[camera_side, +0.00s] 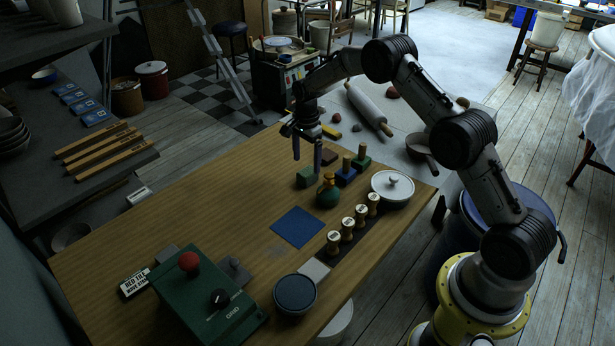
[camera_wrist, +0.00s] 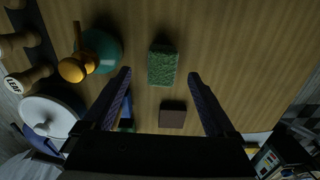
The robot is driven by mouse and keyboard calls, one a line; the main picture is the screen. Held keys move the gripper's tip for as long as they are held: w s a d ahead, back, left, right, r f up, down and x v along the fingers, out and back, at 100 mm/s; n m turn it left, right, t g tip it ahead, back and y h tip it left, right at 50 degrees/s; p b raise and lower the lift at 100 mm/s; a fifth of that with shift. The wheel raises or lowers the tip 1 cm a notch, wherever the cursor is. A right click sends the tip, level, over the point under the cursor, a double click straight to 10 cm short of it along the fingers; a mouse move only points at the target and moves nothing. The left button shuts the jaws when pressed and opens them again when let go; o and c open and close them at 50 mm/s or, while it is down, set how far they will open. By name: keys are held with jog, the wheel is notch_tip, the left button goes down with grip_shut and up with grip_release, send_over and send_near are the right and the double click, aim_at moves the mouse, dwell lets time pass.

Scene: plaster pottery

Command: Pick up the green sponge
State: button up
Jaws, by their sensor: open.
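The green sponge (camera_side: 305,178) is a small rough block lying on the wooden table. In the wrist view the sponge (camera_wrist: 162,66) is upright in the picture, between the tips of my two fingers and slightly beyond them. My gripper (camera_side: 307,165) points down near the sponge, fingers apart and nothing between them. It also shows in the wrist view (camera_wrist: 160,73), with a finger on each side. In the side view the fingers partly overlap the sponge; the exact height gap is hard to tell.
A blue square (camera_side: 297,227) lies flat. Table left of the sponge is clear.

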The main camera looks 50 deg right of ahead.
aim_at(305, 172)
jog(key=shift+w+f, duration=0.2)
jog(key=shift+f, duration=3)
jog(key=c, duration=1.4)
jog(key=shift+r, duration=0.1)
notch_tip(305, 172, up, 10)
jog(key=shift+f, duration=0.1)
